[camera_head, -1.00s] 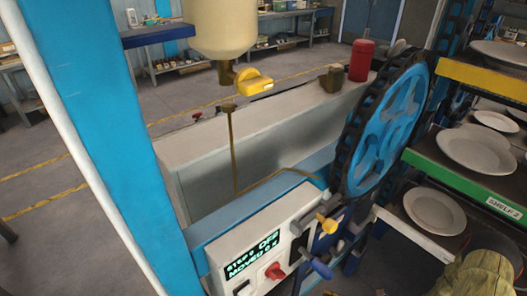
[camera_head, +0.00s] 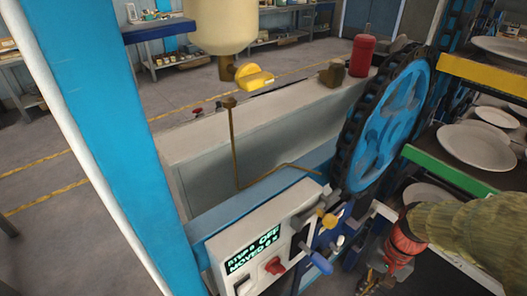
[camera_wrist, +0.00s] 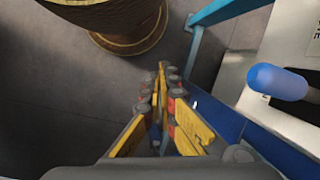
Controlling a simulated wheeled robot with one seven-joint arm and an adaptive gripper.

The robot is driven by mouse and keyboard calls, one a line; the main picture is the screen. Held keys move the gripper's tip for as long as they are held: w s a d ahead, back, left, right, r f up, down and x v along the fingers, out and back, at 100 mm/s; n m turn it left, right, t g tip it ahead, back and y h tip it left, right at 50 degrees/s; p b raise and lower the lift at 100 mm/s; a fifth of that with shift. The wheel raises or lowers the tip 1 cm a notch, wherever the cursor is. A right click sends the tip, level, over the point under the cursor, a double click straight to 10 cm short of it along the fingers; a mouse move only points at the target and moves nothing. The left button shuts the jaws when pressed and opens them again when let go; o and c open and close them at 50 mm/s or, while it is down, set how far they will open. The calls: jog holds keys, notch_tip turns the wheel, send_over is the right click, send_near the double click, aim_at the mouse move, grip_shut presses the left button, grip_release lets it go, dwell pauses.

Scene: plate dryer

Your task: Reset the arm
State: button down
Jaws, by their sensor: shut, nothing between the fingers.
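My gripper (camera_wrist: 162,72) shows in the wrist view with its yellow-sided fingers closed together and nothing between them. It points down over the grey floor, left of a blue-tipped handle (camera_wrist: 278,82). In the head view my arm comes in from the right edge, and my gripper (camera_head: 372,282) hangs low at the bottom, partly cut off by the frame. The same blue handle (camera_head: 317,262) sticks out from the machine there, apart from the gripper.
A blue chain wheel (camera_head: 392,125) stands above the panel. Shelves with pale plates (camera_head: 476,147) are at the right, behind and above my arm. A blue post (camera_head: 110,130) rises at the left. A brown round object (camera_wrist: 120,25) is at the top of the wrist view.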

jog(key=s+a+r+n+t+h, duration=0.1)
jog(key=a+r+n+t, duration=0.2)
jog(key=r, duration=0.6)
jog(key=a+r+n+t+h, duration=0.1)
jog(key=a+r+n+t, duration=0.2)
jog(key=r, duration=0.7)
jog(key=shift+s+a+t+h, duration=0.3)
jog(key=shift+s+a+t, duration=0.05)
jog(key=shift+a+t, duration=0.15)
